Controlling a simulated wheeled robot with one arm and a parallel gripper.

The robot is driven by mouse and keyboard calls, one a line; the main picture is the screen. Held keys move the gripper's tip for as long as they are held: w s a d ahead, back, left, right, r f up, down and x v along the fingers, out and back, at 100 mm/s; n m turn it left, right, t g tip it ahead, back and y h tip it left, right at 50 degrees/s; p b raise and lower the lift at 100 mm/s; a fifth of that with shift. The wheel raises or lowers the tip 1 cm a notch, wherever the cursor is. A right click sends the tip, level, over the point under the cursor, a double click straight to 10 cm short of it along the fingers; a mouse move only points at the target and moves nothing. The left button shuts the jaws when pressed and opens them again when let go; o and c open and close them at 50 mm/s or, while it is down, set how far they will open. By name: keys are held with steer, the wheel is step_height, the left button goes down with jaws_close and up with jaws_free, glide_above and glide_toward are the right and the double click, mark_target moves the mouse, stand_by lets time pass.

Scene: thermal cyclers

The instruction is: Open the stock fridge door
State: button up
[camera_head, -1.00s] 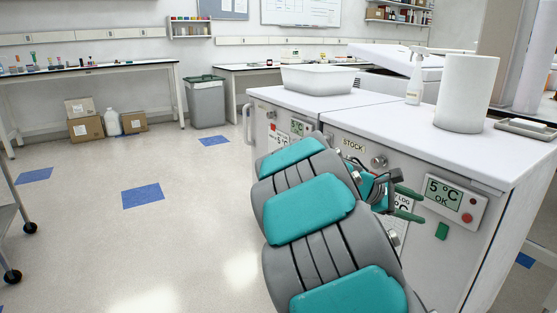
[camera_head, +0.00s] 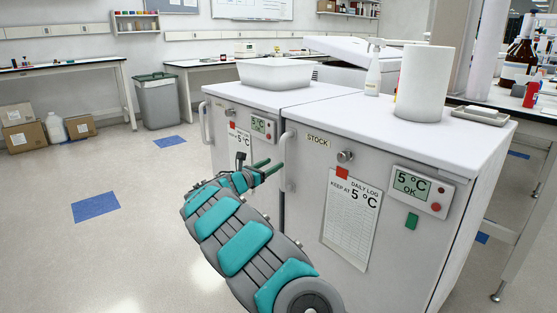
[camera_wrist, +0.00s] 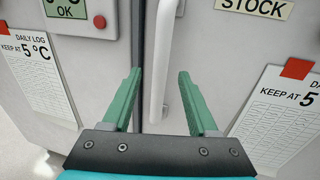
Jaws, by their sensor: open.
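The stock fridge (camera_head: 300,210) is the nearer of two white under-counter units, with a STOCK label (camera_head: 318,140) at the top left of its door. Its door is shut. Its white vertical handle (camera_head: 289,165) is at the door's left edge; it also shows in the wrist view (camera_wrist: 162,60). My gripper (camera_head: 268,168) is open and empty, close to the handle in the head view. In the wrist view the green fingers (camera_wrist: 157,85) point toward the door, with the handle's lower part between them in the picture. I cannot tell whether they touch it.
A second fridge (camera_head: 225,150) with its own handle (camera_head: 205,122) adjoins on the left. A white tub (camera_head: 275,73), a spray bottle (camera_head: 374,75) and a paper roll (camera_head: 425,85) stand on top.

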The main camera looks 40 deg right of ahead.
mark_target(281, 160)
steer(key=shift+p+x, duration=0.3)
steer(key=shift+x, duration=2.9)
steer(key=shift+s+f, duration=0.1)
jaws_close()
